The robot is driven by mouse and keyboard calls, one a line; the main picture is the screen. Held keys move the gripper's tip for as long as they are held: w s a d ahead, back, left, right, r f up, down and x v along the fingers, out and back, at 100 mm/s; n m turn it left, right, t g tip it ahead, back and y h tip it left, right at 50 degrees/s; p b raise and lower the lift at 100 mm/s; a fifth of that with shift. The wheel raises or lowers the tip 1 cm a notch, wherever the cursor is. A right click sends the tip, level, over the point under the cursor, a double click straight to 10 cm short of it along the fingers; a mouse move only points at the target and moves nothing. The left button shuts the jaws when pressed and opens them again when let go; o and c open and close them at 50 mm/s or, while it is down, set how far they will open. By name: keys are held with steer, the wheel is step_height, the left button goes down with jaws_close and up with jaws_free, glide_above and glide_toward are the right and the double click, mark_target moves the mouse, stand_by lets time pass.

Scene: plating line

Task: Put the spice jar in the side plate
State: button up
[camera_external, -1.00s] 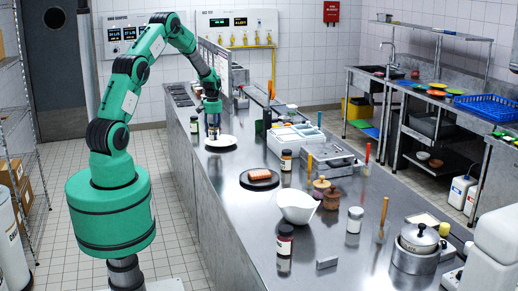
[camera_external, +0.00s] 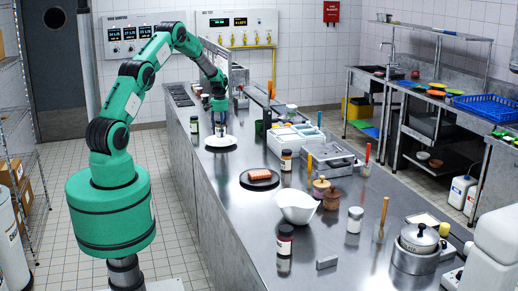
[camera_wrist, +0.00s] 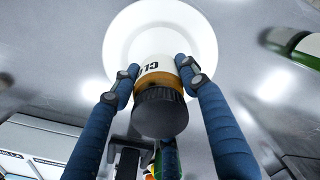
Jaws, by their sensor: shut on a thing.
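The spice jar (camera_wrist: 160,95) has a dark ribbed lid and a pale label with dark letters. My gripper (camera_wrist: 157,78) is shut on it, one finger on each side, in the wrist view. The white side plate (camera_wrist: 188,22) lies just beyond the jar's bottom end, and the jar overlaps its lower part in that view. In the external view my gripper (camera_external: 220,128) is over the side plate (camera_external: 221,142) at the far end of the steel counter. The held jar is small there, and whether its base touches the plate I cannot tell.
A jar (camera_external: 194,126) stands left of the plate at the counter's edge. A dark plate (camera_external: 259,185) with food, a white bowl (camera_external: 297,212) and several jars stand nearer. A tray of white containers (camera_external: 295,137) is to the right.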

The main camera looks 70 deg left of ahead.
steer(key=shift+f, duration=1.7)
steer(key=shift+f, duration=0.2)
steer(key=o, duration=1.4)
steer(key=shift+c, duration=0.2)
steer(key=shift+r, duration=0.1)
step_height(320, 180, up, 12)
steer(key=shift+r, duration=0.1)
